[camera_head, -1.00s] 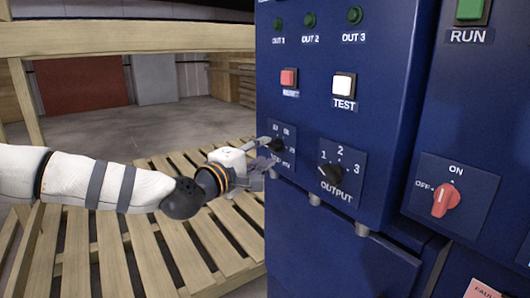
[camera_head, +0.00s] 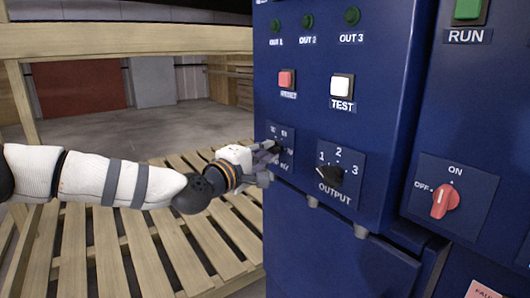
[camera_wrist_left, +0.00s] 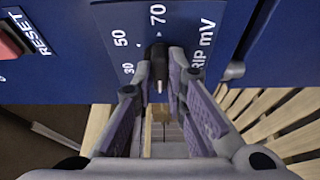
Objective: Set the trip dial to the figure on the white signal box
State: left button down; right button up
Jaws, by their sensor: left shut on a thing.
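The trip dial is a black knob (camera_wrist_left: 156,54) on a blue plate (camera_wrist_left: 118,60) marked 30, 50, 70 and "RIP mV" in the left wrist view. In the head view its plate (camera_head: 288,133) is at the cabinet's left edge, with the knob mostly hidden by my fingers. My left gripper (camera_head: 272,152) is at this plate. In the left wrist view its fingertips (camera_wrist_left: 160,70) are shut on the knob from both sides. I cannot tell which figure the dial points to. No white signal box shows. My right gripper is not in view.
The blue cabinet carries a red reset button (camera_head: 287,79), a white TEST button (camera_head: 342,86), an OUTPUT dial (camera_head: 329,175) and a red ON/OFF switch (camera_head: 445,201). A slatted wooden pallet (camera_head: 110,250) lies beneath my left arm. A wooden beam (camera_head: 120,38) crosses behind.

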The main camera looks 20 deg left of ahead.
pick_arm(q)
jog(key=shift+w+a+f+m+t+h+b, duration=0.1)
jog(key=shift+m+t+h+b, duration=0.25)
jog(key=shift+m+h+b, duration=1.2)
jog(key=shift+a+f+m+t+b, duration=0.15)
jog(key=shift+m+t+b, duration=0.25)
jog(key=shift+m, duration=2.4)
jog(key=shift+w+d+f+m+t+h+b, duration=0.1)
jog(key=shift+m+t+h+b, duration=0.25)
jog(key=shift+m+h+b, duration=1.2)
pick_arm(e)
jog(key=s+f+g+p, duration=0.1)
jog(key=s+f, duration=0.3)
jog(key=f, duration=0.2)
pick_arm(q)
jog(key=shift+m+y, duration=0.8)
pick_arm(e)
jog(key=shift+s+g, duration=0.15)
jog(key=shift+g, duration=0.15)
pick_arm(q)
jog(key=c, duration=1.6)
grip_release()
jog(key=shift+s, duration=0.1)
jog(key=shift+a, duration=0.1)
